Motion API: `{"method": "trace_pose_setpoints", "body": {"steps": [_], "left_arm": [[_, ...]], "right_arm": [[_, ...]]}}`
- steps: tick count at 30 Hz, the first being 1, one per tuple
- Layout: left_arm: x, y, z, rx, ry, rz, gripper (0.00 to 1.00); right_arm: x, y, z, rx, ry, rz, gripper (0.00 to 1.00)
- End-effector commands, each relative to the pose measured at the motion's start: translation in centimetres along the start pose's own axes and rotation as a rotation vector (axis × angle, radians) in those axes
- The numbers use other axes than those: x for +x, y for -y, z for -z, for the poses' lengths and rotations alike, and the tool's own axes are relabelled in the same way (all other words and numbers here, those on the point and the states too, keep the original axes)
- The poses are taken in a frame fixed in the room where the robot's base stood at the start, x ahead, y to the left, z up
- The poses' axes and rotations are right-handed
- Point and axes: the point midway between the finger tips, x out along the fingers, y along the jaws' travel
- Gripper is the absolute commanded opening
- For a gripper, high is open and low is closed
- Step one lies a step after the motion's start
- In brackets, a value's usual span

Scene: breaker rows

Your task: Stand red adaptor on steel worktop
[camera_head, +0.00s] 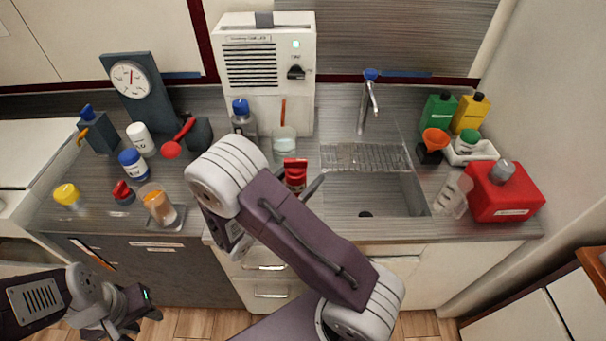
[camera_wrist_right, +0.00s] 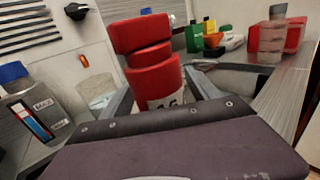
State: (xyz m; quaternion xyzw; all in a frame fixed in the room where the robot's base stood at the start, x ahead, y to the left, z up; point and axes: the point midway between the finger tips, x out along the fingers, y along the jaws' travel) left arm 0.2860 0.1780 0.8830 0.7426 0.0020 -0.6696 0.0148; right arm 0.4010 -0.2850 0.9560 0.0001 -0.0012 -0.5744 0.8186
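The red adaptor (camera_head: 294,170) stands roughly upright near the front of the steel worktop (camera_head: 215,215), left of the sink. It is large in the right wrist view (camera_wrist_right: 148,62), stepped, with a pale label low down. My right gripper (camera_head: 299,184) has one finger on each side of it. The fingers look spread, with a gap on the right in the head view. The adaptor's base is hidden behind my gripper, so contact with the worktop cannot be seen. My left gripper (camera_head: 143,308) is low at the left, before the cabinet, apart from everything; its opening is unclear.
A glass beaker (camera_head: 285,145) and a blue-capped bottle (camera_head: 243,118) stand behind. The sink (camera_head: 375,195) opens to the right, with a red can (camera_head: 505,192) beyond. Another small red item (camera_head: 122,192), bottles and a gauge (camera_head: 135,85) crowd the left worktop.

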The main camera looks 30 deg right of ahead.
Motion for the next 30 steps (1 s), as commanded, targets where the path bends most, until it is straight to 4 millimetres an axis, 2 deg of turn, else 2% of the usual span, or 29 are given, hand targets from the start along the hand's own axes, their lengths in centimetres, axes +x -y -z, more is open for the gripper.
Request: {"method": "trace_pose_setpoints", "body": {"steps": [5, 8, 15, 21, 24, 30], "left_arm": [[-0.1, 0.0, 0.0, 0.000, 0.000, 0.000, 0.36], [0.0, 0.0, 0.0, 0.000, 0.000, 0.000, 0.36], [0.2, 0.0, 0.0, 0.000, 0.000, 0.000, 0.36], [0.2, 0.0, 0.0, 0.000, 0.000, 0.000, 0.36], [0.2, 0.0, 0.0, 0.000, 0.000, 0.000, 0.36], [0.2, 0.0, 0.0, 0.000, 0.000, 0.000, 0.36]], "right_arm": [[-0.5, -0.1, -0.3, 0.000, 0.000, -0.003, 0.69], [-2.2, -0.1, -0.2, 0.000, -0.001, -0.006, 0.69], [-7.7, -0.1, -0.2, 0.002, -0.001, -0.007, 0.69], [-11.1, -0.1, -0.2, 0.001, 0.000, -0.002, 0.69], [-11.8, 0.0, -0.3, -0.001, 0.000, -0.001, 0.69], [-12.0, 0.0, -0.3, -0.001, 0.000, 0.001, 0.69]]}}
